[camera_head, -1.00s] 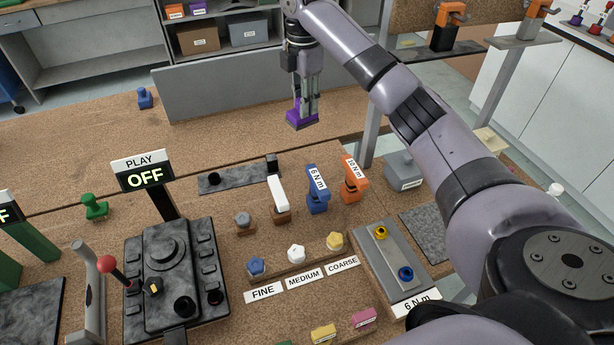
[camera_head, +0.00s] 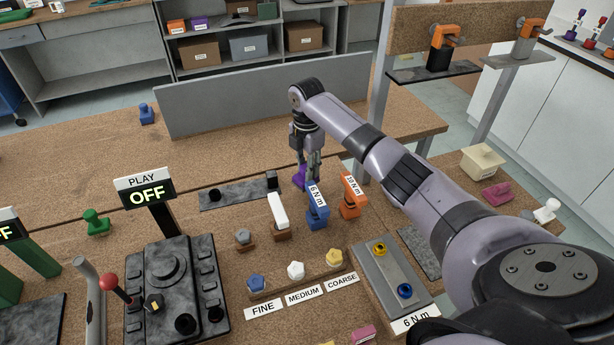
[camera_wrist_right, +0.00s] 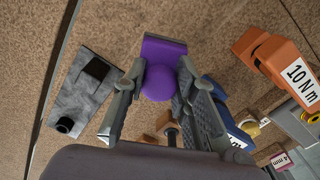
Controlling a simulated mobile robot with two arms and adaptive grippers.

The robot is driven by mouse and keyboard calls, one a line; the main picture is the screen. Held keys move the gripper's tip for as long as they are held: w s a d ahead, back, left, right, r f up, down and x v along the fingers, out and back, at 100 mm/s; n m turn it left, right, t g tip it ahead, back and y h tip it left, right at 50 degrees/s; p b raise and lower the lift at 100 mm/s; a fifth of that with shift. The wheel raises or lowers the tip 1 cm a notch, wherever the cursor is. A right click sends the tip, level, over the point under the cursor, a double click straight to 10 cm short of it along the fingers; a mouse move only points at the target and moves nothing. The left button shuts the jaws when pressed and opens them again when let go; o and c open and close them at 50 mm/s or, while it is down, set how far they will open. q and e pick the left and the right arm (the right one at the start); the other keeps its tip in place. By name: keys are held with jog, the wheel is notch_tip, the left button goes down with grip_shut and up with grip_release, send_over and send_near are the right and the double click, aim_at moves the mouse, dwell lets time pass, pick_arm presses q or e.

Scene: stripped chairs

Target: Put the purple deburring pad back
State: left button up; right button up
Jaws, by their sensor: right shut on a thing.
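The purple deburring pad (camera_head: 299,177) is a block with a round knob. My right gripper (camera_head: 306,166) is shut on the knob, just behind the blue 6 N m tool (camera_head: 317,212), which hides part of the pad in the head view. In the right wrist view the pad's flat base (camera_wrist_right: 163,46) sticks out beyond the fingers of my right gripper (camera_wrist_right: 163,82). I cannot tell whether the pad touches the table. My left gripper is not in view.
The orange 10 N m tool (camera_head: 351,196) stands close to the right. A dark plate (camera_head: 228,196) with a post lies to the left, near a white-topped tool (camera_head: 278,216). Blue, white and yellow knobs stand in front. The table behind is mostly clear up to a grey panel (camera_head: 262,90).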

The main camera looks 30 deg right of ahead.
notch_tip(320, 180, down, 4)
jog(key=shift+r+p, duration=0.2)
jog(key=shift+p, duration=0.1)
jog(key=shift+f, duration=0.4)
jog(key=shift+f, duration=0.1)
jog(key=o, duration=1)
jog(key=shift+r, duration=0.25)
notch_tip(320, 180, up, 12)
jog(key=shift+f+b, duration=0.1)
jog(key=shift+b, duration=0.9)
